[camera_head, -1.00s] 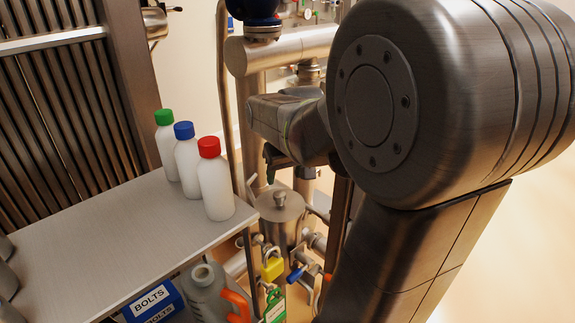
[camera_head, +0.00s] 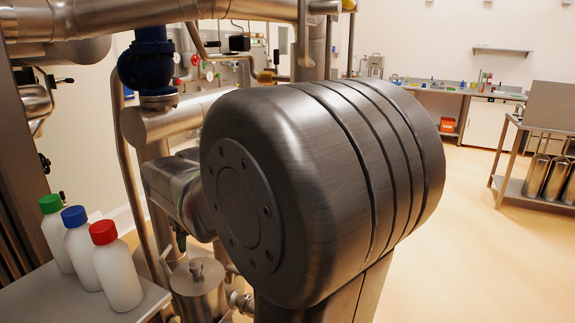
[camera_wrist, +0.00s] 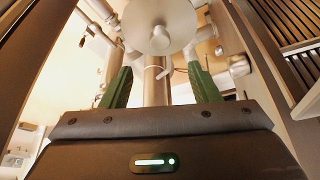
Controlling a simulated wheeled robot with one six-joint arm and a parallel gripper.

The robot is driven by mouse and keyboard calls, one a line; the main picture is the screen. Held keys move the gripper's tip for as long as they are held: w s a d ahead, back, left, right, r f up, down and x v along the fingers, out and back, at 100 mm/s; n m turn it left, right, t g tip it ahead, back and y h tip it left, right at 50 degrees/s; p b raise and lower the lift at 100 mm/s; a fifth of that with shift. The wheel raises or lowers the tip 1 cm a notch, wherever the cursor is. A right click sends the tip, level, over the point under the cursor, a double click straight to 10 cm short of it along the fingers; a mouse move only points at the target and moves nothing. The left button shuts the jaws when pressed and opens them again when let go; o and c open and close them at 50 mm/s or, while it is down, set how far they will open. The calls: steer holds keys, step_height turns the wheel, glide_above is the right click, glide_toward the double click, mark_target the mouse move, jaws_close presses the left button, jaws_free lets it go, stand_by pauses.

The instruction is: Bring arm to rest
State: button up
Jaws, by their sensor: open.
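My gripper (camera_wrist: 160,88) shows in the wrist view with its two dark green fingers spread apart. Nothing is between them. Beyond the fingers are a round metal disc (camera_wrist: 158,40) and a vertical pipe. In the head view my large arm joint fills the middle and my forearm reaches back behind it, towards the pipework. The fingers are mostly hidden there.
White bottles with a green cap (camera_head: 50,203), a blue cap (camera_head: 74,216) and a red cap (camera_head: 103,232) stand on a shelf (camera_head: 62,300) at left. A lidded metal pot (camera_head: 198,285) is near my arm. A cart (camera_head: 510,188) stands right; the floor between is clear.

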mark_target(196, 265)
steer(key=x, duration=1.2)
steer(key=shift+f, duration=0.3)
steer(key=shift+r, duration=0.15)
